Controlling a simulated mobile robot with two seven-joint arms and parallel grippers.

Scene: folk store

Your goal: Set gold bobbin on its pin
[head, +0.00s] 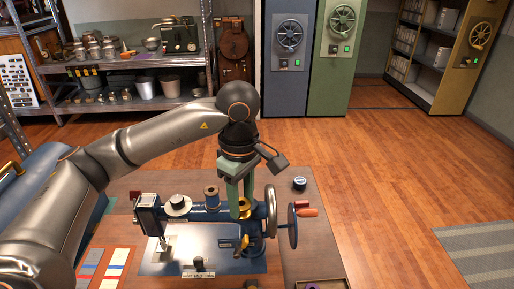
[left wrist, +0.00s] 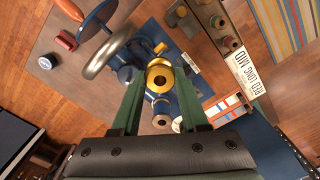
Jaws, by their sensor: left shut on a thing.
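The gold bobbin (head: 244,208) is between the green fingers of my left gripper (head: 238,205), over the right part of the blue sewing machine (head: 185,213). In the left wrist view the gold bobbin (left wrist: 160,76) shows end-on between the fingertips (left wrist: 158,88), with its centre hole visible. The gripper is shut on it and points down. The pin is not clearly visible; the bobbin and fingers may cover it. I cannot tell whether the bobbin touches the machine. A brown-topped spool (head: 211,196) stands on the machine to the left. My right gripper is not in view.
The machine's handwheel (head: 271,211) and crank disc (head: 292,225) stand close to the right of the bobbin. A dark round tin (head: 299,184) sits at the table's back right. Striped cards (head: 88,268) lie at front left. A tray of bobbins (left wrist: 206,28) shows in the wrist view.

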